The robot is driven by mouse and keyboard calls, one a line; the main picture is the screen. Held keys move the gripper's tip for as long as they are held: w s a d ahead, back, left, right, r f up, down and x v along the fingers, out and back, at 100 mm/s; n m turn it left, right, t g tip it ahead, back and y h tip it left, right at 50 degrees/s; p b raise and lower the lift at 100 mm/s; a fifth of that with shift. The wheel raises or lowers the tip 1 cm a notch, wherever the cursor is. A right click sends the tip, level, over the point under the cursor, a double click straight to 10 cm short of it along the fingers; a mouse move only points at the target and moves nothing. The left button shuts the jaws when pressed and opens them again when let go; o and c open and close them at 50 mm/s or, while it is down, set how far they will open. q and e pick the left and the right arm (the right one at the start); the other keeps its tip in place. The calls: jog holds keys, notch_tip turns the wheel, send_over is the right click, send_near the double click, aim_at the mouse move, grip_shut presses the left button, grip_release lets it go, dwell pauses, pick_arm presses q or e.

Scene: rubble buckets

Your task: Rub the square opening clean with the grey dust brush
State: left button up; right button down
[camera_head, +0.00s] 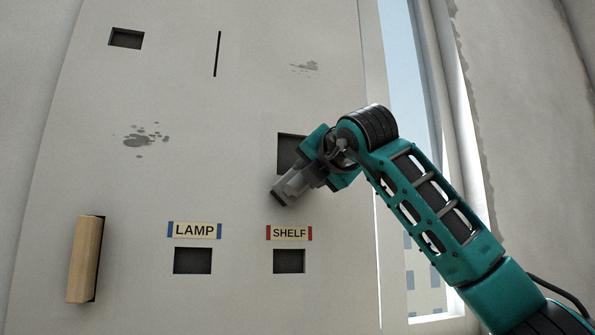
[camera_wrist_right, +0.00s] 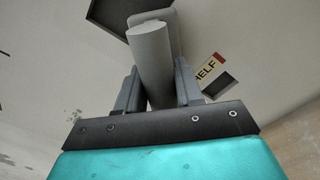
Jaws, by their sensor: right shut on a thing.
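My right gripper (camera_head: 300,178) is in front of the wall panel, at the lower edge of a dark square opening (camera_head: 286,147), and hides part of it. It is shut on the grey dust brush (camera_head: 289,189). In the right wrist view the brush's round grey handle (camera_wrist_right: 150,62) runs between the two fingers (camera_wrist_right: 157,85), and its far end overlaps the edge of a dark opening (camera_wrist_right: 108,12). I cannot tell whether the brush touches the panel. My left gripper is not in view.
Smaller dark openings sit under the LAMP label (camera_head: 194,230) and SHELF label (camera_head: 289,233), and another (camera_head: 126,38) is at upper left. A wooden block (camera_head: 84,259) sticks out at lower left. Grey smudges (camera_head: 143,138) mark the panel. A window (camera_head: 412,150) is at right.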

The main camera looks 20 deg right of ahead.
jog(key=shift+d, duration=3.1)
jog(key=shift+a+f, duration=0.1)
jog(key=shift+a, duration=5)
jog(key=shift+s+b, duration=0.25)
jog(key=shift+b, duration=0.1)
jog(key=s+b, duration=0.3)
jog(key=s, duration=0.5)
jog(key=shift+s+d+b, duration=0.25)
jog(key=shift+s+b, duration=0.05)
jog(key=shift+s, duration=0.1)
